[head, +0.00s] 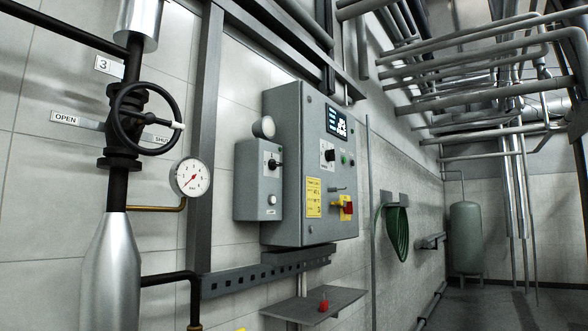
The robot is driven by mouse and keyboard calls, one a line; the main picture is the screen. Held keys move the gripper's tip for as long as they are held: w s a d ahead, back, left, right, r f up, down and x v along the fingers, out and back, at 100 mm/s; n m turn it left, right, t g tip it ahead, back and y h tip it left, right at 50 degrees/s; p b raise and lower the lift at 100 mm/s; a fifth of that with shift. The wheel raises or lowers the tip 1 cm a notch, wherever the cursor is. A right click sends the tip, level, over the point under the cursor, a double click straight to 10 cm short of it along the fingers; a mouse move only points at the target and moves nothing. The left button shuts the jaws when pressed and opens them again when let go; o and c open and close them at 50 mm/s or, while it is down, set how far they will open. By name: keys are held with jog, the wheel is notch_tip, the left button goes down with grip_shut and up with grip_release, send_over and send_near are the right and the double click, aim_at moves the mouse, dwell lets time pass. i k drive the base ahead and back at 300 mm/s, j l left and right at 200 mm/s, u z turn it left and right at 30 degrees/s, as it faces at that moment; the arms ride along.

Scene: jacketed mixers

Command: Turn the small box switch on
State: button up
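The small grey box (246,205) hangs on the wall in the middle of the head view, left of and touching or close to a larger grey control cabinet. On its front face is a black rotary switch (274,163) on a light plate, its handle pointing to the right. The plate's labels are too small to read. A white round button or lamp (272,199) sits lower on the same face. A pale round lamp (264,127) stands on top of the box. My gripper is not in view.
The large cabinet (285,110) carries a display (337,122), another black knob (328,155) and a red handle on yellow (347,206). A valve handwheel (147,118) and pressure gauge (191,178) are at left. A shelf (340,298) with a red-handled item (323,304) juts out below.

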aim_at(273, 164)
jog(key=i+l, duration=0.85)
jog(key=l, duration=0.2)
jog(key=i+j+u, duration=0.05)
